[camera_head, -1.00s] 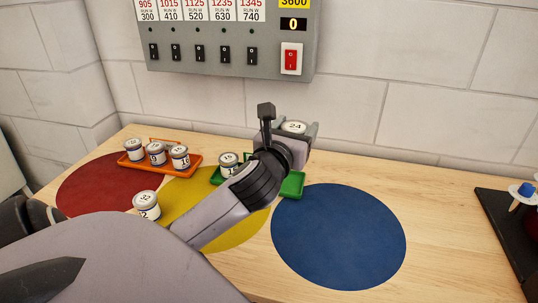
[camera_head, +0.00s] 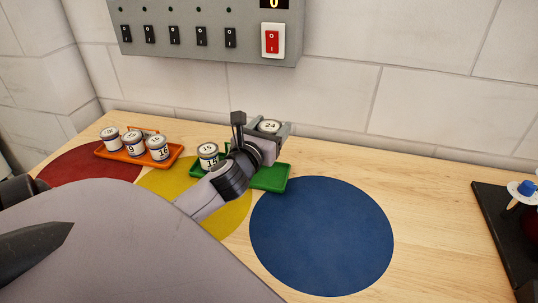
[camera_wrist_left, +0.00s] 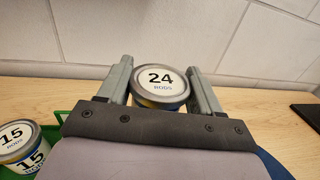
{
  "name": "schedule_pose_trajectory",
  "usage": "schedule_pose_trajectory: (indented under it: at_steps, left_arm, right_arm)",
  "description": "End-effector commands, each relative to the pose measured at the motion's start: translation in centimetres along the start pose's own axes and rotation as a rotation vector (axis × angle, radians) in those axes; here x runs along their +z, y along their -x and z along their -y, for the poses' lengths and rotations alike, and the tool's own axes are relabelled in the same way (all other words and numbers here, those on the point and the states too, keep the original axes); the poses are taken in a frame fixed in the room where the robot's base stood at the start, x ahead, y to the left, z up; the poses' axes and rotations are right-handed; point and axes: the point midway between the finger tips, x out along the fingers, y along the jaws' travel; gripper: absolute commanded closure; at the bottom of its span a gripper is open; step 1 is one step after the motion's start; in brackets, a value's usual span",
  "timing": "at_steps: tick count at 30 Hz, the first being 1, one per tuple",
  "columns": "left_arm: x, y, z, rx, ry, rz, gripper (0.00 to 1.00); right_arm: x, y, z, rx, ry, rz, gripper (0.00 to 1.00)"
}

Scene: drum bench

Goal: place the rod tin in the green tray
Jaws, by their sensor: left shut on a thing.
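The rod tin, a small round can labelled 24 (camera_head: 269,126), is held by my left gripper (camera_head: 268,132). In the left wrist view the tin (camera_wrist_left: 160,82) stands upright between the two fingers, its lid reading "24 RODS". The green tray (camera_head: 272,178) lies on the bench, partly hidden by my left arm. In the head view the held tin appears above and behind the tray's right part; its exact height is unclear. Another tin, labelled 15 (camera_head: 208,155), stands at the tray's left end. My right gripper is not in view.
An orange tray (camera_head: 176,155) with several tins stands at the left, by a red disc (camera_head: 85,166). A yellow disc (camera_head: 232,217) and a clear blue disc (camera_head: 322,235) lie in front. A switch panel (camera_head: 190,28) is on the wall; a black stand (camera_head: 500,235) is at the right.

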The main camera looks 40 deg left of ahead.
Motion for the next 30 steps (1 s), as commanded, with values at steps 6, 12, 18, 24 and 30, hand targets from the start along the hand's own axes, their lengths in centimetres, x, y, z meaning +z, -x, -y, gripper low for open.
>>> schedule_pose_trajectory:
  at_steps: [6, 12, 18, 24, 30]
  left_arm:
    - [-4.2, 0.0, 0.0, 0.002, 0.003, -0.003, 0.72]
    - [-6.2, 0.0, 0.0, 0.0, -0.001, 0.002, 0.72]
    - [-8.8, 0.0, 0.0, 0.001, 0.002, 0.0, 0.72]
    - [-10.0, 0.0, 0.1, -0.001, -0.002, 0.002, 0.72]
    - [-9.9, 0.0, 0.1, -0.001, -0.002, 0.002, 0.72]
  right_arm:
    - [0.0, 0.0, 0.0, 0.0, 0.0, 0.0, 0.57]
    - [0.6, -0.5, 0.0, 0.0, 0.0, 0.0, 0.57]
    - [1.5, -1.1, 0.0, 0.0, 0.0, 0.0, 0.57]
    - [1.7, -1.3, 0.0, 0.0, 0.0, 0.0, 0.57]
    - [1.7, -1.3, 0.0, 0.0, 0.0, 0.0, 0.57]
